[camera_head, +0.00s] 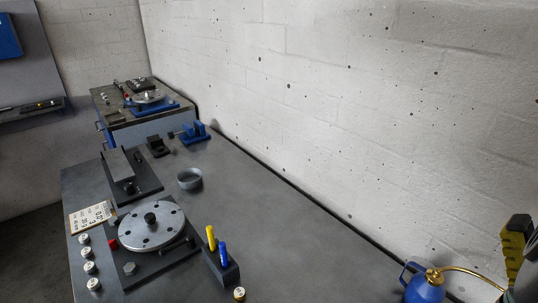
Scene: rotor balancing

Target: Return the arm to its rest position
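The rotor, a grey disc (151,227) with several holes and a dark hub, lies on a dark base plate on the bench (290,250). Nothing of mine touches it in this view.
Several small weights (89,267) line the bench's left side near a label card (92,217). A pen holder (221,267), a grey bowl (189,179) and a blue vise (193,133) stand nearby. A blue oil can (423,288) is at lower right. The bench's middle is clear.

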